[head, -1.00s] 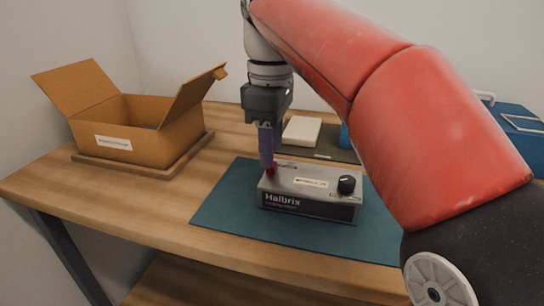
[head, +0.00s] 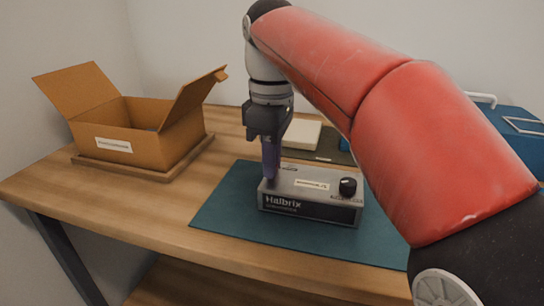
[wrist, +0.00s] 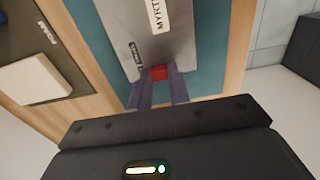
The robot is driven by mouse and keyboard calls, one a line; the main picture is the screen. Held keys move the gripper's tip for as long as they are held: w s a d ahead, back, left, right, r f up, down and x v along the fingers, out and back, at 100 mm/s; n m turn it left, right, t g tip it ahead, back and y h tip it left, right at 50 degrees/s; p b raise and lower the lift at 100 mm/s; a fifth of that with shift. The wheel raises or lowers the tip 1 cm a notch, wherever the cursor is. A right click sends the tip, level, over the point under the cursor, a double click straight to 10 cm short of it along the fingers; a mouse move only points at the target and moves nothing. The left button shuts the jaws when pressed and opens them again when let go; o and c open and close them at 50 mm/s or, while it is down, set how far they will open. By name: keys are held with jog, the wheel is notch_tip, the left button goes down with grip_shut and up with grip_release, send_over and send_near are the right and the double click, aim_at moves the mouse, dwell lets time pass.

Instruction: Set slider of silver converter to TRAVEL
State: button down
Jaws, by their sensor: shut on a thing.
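The silver converter (head: 312,189), a flat box with a "Halbrix" front and a black knob (head: 347,186), lies on a teal mat (head: 225,215). My gripper (head: 270,176) points down at the converter's left end. In the wrist view, its purple fingers (wrist: 160,92) are shut on a small red slider cap (wrist: 159,72) at the edge of the converter's top (wrist: 175,30). The fingers hide the red cap in the head view.
An open cardboard box (head: 125,140) stands on a wooden board at the left. A pale block (head: 303,134) lies on a dark mat behind the converter. A blue case (head: 510,135) is at the right. Table left of the teal mat is clear.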

aim_at(288, 177)
jog(key=d, duration=0.1)
jog(key=s+d, duration=0.1)
jog(key=shift+d, duration=0.35)
jog(key=c, duration=1.3)
grip_release()
jog(key=shift+r+p, duration=0.7)
jog(key=shift+r, duration=3.2)
jog(key=shift+s, duration=0.1)
